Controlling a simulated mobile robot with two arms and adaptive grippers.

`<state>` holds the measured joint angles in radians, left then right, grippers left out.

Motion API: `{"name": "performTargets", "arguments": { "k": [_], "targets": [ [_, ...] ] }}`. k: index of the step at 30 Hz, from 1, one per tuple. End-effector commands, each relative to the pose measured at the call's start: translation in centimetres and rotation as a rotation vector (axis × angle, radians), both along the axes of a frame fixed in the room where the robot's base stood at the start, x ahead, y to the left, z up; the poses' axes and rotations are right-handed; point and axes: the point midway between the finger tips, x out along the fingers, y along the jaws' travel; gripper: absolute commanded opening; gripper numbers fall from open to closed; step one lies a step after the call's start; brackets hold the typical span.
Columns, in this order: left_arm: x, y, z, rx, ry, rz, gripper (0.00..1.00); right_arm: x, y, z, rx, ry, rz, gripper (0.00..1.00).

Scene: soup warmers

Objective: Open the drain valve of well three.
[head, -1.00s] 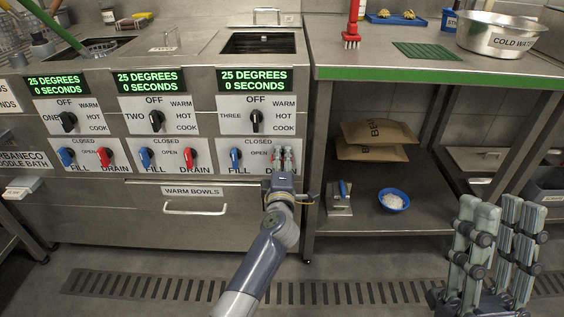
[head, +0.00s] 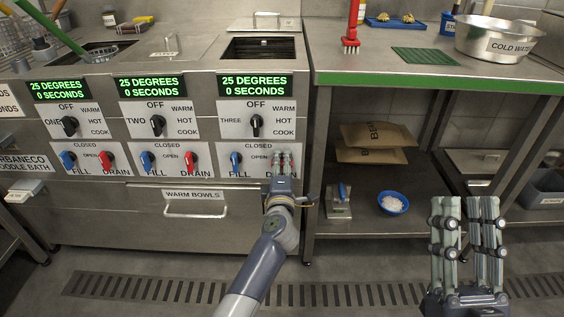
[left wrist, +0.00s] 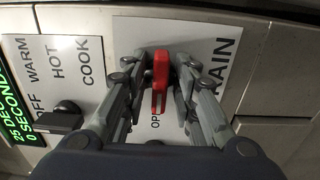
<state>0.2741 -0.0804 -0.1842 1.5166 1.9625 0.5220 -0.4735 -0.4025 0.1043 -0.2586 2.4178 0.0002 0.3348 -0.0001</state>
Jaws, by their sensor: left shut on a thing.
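The panel of well three (head: 232,168) is the rightmost of three on the steel front, with a blue fill valve (head: 236,158) at its left. My left gripper (head: 283,160) is at the panel's right side, over the drain valve, and mostly hides it in the head view. In the left wrist view the red drain valve handle (left wrist: 160,80) stands between the fingers, which are shut on it. The word DRAIN shows beside it. My right gripper (head: 470,205) is open and empty at the lower right, away from the panels.
The well three selector knob (head: 256,125) sits just above the fill and drain panel. A warm bowls drawer handle (head: 195,207) is below left. A shelf at right holds a blue bowl (head: 392,203) and brown bags (head: 375,140).

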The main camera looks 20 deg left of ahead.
Motion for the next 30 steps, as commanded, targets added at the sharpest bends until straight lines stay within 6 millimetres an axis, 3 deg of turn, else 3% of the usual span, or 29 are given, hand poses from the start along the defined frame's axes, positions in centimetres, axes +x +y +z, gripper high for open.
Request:
{"name": "performTargets", "arguments": {
  "k": [13, 14, 25, 30],
  "targets": [
    [0.0, -0.1, -0.2, -0.015, -0.001, -0.001, 0.03, 0.8, 0.1, -0.8, -0.016, 0.054, -0.003, 0.32],
    [0.0, -0.1, -0.2, -0.015, -0.001, -0.001, 0.32, 0.8, 0.1, -0.8, -0.016, 0.054, -0.003, 0.32],
    [-0.2, -0.1, -0.1, -0.014, -0.003, -0.001, 0.32, 0.7, 0.1, -0.7, -0.015, 0.051, -0.002, 0.32],
    [-2.0, -0.6, -0.1, -0.016, -0.003, -0.002, 0.32, 0.7, 0.1, -0.7, -0.015, 0.051, -0.002, 0.32]
  ]
}}
